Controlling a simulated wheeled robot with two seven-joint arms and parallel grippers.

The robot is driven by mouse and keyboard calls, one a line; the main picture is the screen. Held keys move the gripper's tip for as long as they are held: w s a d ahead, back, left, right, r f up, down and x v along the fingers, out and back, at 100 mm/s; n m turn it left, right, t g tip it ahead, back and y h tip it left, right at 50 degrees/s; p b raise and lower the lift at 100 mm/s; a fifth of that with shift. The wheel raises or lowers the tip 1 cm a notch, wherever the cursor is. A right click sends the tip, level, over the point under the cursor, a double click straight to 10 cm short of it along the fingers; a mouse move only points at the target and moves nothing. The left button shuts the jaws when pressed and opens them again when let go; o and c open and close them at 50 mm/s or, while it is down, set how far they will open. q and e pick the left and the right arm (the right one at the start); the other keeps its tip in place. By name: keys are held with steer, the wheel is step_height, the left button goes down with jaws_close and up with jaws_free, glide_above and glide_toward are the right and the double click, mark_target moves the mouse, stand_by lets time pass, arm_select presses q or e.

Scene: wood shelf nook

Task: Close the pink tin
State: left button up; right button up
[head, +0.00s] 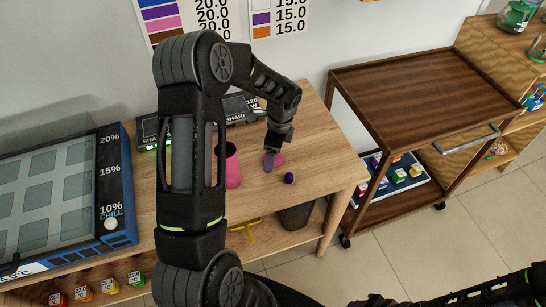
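The pink tin (233,168) stands upright on the wooden table, partly hidden behind my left arm. My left gripper (271,161) points down just right of the tin, low over the tabletop.
A small purple ball (289,178) lies on the table (325,165) right of my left gripper. Dark boxes (240,107) stand at the back by the wall. A blue-framed case (60,195) is at the left. A brown cart (420,95) stands at the right.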

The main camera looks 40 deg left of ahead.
arm_select(q)
steer(key=shift+c, duration=0.3)
steer(key=c, duration=1.3)
